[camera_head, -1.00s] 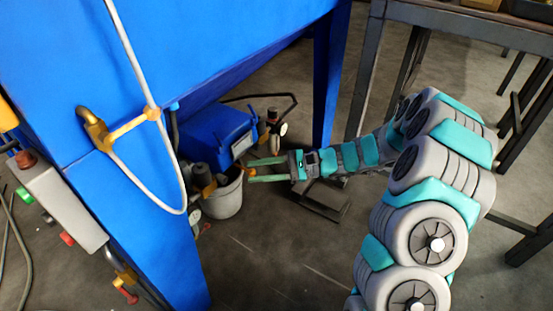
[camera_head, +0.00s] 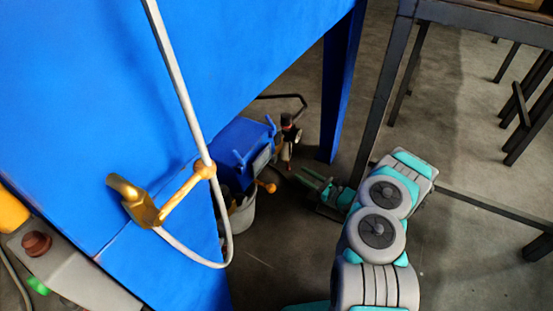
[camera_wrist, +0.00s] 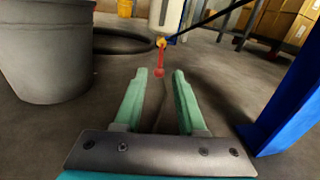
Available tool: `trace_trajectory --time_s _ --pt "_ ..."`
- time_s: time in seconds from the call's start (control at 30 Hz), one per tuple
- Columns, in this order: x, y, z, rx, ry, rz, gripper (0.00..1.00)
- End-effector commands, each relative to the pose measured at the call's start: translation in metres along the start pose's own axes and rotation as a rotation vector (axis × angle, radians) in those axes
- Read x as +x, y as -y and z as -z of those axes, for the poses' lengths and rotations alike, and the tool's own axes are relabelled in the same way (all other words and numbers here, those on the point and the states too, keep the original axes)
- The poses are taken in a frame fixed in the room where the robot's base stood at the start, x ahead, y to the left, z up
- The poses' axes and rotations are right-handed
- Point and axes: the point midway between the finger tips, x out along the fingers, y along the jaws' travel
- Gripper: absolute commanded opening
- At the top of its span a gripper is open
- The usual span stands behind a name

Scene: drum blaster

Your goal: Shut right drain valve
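A small valve with a red lever (camera_wrist: 160,62) hangs under a pale cylinder (camera_wrist: 166,16) in the wrist view. The lever points down, below a yellow body (camera_wrist: 160,42). My gripper (camera_wrist: 160,75) is open, with its two green fingers apart and nothing between them. The lever lies ahead of the fingertips, roughly centred between them; I cannot tell the exact gap. In the head view my gripper (camera_head: 306,176) is low near the floor, just below and right of a dark-topped filter unit (camera_head: 288,132).
A grey bucket (camera_wrist: 45,50) stands left of my gripper in the wrist view. A blue leg (camera_wrist: 290,105) is close on the right. A black hose (camera_wrist: 112,41) lies behind. The blue cabinet (camera_head: 95,95) fills the head view's left; a dark table frame (camera_head: 383,95) stands right.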

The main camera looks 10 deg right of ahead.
Motion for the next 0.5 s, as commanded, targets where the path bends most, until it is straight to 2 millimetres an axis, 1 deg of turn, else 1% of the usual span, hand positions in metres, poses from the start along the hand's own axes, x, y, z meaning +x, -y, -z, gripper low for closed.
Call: trace_trajectory --time_s 0.07,0.17,0.4,0.5 --pt "0.002 0.001 0.003 0.002 -0.002 0.005 0.39" --pt "0.013 0.0 0.003 0.001 -0.002 0.002 0.39" --pt "0.051 -0.001 0.003 -0.001 -0.002 0.0 0.39" --pt "0.063 0.0 0.003 0.0 -0.002 0.001 0.39"
